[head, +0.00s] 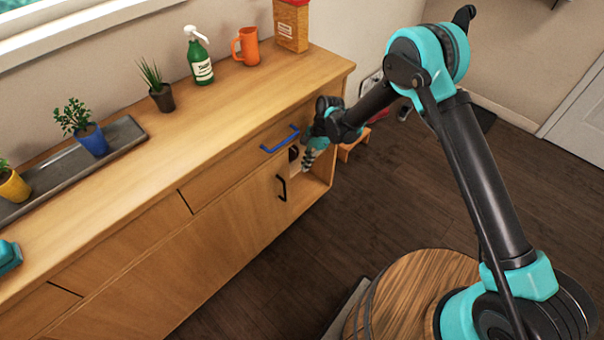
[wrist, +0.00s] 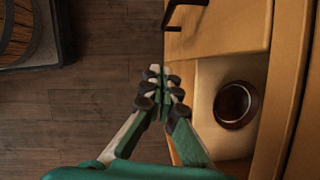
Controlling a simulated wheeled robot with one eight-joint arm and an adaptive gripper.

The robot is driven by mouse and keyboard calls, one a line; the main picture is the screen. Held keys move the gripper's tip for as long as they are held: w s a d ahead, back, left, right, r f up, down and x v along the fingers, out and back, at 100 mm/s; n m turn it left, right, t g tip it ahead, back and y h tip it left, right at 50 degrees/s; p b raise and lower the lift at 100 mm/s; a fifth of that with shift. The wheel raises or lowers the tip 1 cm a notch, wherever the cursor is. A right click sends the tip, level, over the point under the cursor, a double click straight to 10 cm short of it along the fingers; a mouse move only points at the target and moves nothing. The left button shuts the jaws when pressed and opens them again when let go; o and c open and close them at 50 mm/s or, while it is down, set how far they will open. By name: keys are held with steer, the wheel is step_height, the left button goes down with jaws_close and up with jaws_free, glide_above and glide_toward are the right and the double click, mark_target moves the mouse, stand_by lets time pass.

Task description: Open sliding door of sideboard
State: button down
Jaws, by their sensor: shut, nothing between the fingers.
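The wooden sideboard (head: 190,150) runs along the wall in the head view. Its sliding door (head: 240,212) carries a black handle (head: 282,187); the handle also shows at the top of the wrist view (wrist: 184,12), beside the door panel (wrist: 228,28). An open compartment (head: 312,196) shows at the right end, past the door's edge. My gripper (head: 307,164) is at the front of this compartment, right of the handle and apart from it. In the wrist view my gripper (wrist: 160,72) is shut and empty, with its tips below the handle in the picture.
A round dark object (wrist: 236,105) sits in the open compartment. A blue handle (head: 281,139) is on the drawer above. A wooden barrel (head: 410,295) stands on the floor near my base. The dark floor (head: 270,285) before the door is clear.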

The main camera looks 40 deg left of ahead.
steer(key=w+d+r+g+y, duration=0.1)
steer(key=w+r+g, duration=0.2)
steer(key=w+g, duration=0.1)
steer(key=s+a+f, duration=0.2)
steer(key=s+f, duration=0.4)
steer(key=s, duration=0.4)
steer(key=shift+s+a+f, duration=0.15)
steer(key=shift+a+f, duration=0.1)
steer(key=shift+a, duration=0.15)
